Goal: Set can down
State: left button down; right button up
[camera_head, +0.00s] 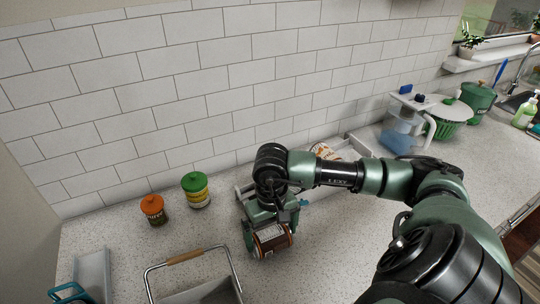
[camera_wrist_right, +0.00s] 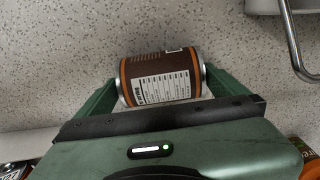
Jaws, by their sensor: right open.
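The can (camera_head: 272,238), brown with an orange band and a white label, is on its side at the middle of the speckled counter (camera_head: 330,275). My right gripper (camera_head: 268,232) is over it, with one finger at each end of the can. In the right wrist view the can (camera_wrist_right: 160,80) sits between the two green fingers of the gripper (camera_wrist_right: 161,88), label facing the camera. The jaws are open; whether a finger still touches the can is hard to tell. My left gripper is not in view.
An orange-lidded jar (camera_head: 153,209) and a green-lidded yellow canister (camera_head: 196,190) stand to the left. A wire-handled caddy (camera_head: 200,290) is at the front. The tiled wall (camera_head: 220,90) bounds the counter behind.

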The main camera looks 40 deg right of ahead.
aim_at(271, 240)
jog(key=shift+a+f+p, duration=0.1)
jog(key=shift+f+p, duration=0.2)
jog(key=shift+f, duration=1.2)
jog(key=shift+w, duration=0.1)
jog(key=c, duration=1.6)
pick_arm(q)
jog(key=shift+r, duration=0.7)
pick_arm(e)
jog(key=shift+c, duration=0.2)
jog(key=shift+r, duration=0.1)
